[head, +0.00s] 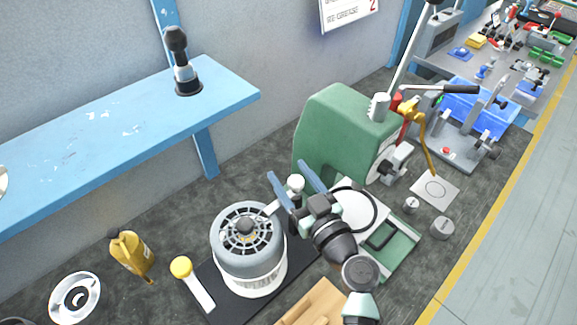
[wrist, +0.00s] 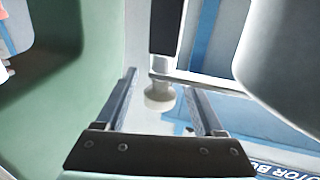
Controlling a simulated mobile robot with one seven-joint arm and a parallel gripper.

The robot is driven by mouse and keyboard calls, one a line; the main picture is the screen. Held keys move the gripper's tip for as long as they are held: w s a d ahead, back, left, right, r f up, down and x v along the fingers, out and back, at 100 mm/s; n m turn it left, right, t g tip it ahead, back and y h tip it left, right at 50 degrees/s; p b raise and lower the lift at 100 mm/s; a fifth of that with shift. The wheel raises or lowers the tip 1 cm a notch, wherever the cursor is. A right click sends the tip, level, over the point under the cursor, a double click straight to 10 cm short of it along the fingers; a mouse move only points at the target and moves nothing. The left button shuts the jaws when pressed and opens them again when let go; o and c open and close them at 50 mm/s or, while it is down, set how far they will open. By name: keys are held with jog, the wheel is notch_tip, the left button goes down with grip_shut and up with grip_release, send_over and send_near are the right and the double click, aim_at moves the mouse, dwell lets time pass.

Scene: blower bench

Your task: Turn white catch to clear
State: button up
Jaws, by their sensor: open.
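A small white knob (head: 296,184), apparently the white catch, shows between my gripper's fingers in the head view, close to the green housing. In the wrist view a pale round knob (wrist: 159,95) lies between the fingertips, below a dark and white bar (wrist: 165,35). My gripper (head: 285,168) is open, with one finger on either side of the knob; it also shows open in the wrist view (wrist: 159,82). I cannot tell whether either finger touches the knob. The grey-topped blower (head: 250,262) stands left of my gripper, with a pale bar reaching from its top towards my fingers.
The green housing (head: 340,130) rises close behind my gripper. A green-edged tray (head: 405,255) lies to its right. A blue shelf (head: 110,135) overhangs the bench.

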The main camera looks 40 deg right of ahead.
jog(key=shift+w+d, duration=0.1)
jog(key=shift+w, duration=0.55)
grip_shut()
dwell(1.0)
